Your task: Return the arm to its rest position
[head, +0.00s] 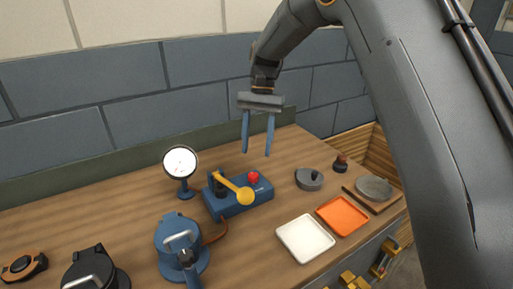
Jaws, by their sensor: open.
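My gripper (258,134) hangs above the back of the wooden workbench (138,222), fingers pointing down. Its two blue fingers are apart with nothing between them. It is well above the blue device (238,200), which carries a yellow lever (234,188) and a red knob (253,177). My arm reaches in from the right side of the picture and bends over at the top. The fingers touch nothing that I can see.
A round gauge (180,162) stands left of the device. A blue casing (181,245) and a black one (93,270) are in front. A white tray (305,239), an orange tray (343,214) and a grey lidded disc (309,179) lie right. A tiled wall (110,90) stands behind.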

